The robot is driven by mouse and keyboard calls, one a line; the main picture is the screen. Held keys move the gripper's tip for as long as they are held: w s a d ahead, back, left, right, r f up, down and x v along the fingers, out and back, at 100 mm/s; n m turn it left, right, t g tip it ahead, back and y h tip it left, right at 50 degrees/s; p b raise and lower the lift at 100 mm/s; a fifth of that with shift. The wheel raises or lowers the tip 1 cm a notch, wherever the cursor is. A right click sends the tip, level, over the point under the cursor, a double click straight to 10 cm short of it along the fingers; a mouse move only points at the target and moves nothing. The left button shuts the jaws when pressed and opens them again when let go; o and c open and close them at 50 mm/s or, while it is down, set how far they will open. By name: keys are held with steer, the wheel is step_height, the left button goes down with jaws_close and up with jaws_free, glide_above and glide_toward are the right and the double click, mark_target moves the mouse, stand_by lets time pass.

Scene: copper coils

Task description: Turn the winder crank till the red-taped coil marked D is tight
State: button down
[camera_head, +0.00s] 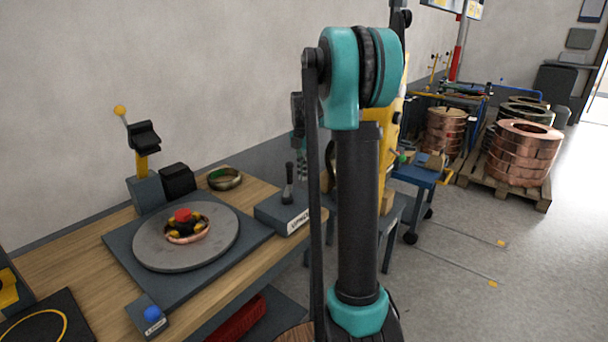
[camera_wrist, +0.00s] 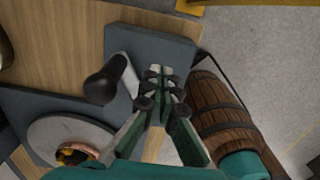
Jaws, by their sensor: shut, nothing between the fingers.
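The crank shows as a black handle (camera_head: 289,172) standing on a grey box with a partly hidden label at the bench's right end. In the wrist view the crank handle (camera_wrist: 105,80) is left of my gripper (camera_wrist: 158,78), whose fingers are together and empty, apart from the handle. In the head view my gripper (camera_head: 302,170) points down near the box, partly hidden by my arm. A small copper coil (camera_head: 187,234) with yellow bits lies around a red hub on the grey turntable (camera_head: 160,256). No D mark is readable, and I cannot tell whether the coil is tight.
A green-marked coil (camera_head: 225,184) and a black box (camera_head: 177,181) stand behind the turntable. A blue button box (camera_head: 150,318) is at the front edge. A blue cart (camera_head: 418,175) and pallets of copper coils (camera_head: 522,155) stand right. Floor between is clear.

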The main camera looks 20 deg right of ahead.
steer(key=shift+w+a, duration=0.4)
steer(key=shift+w, duration=0.2)
steer(key=shift+w+a, duration=0.4)
steer(key=shift+w, duration=0.2)
steer(key=shift+w+a, duration=0.1)
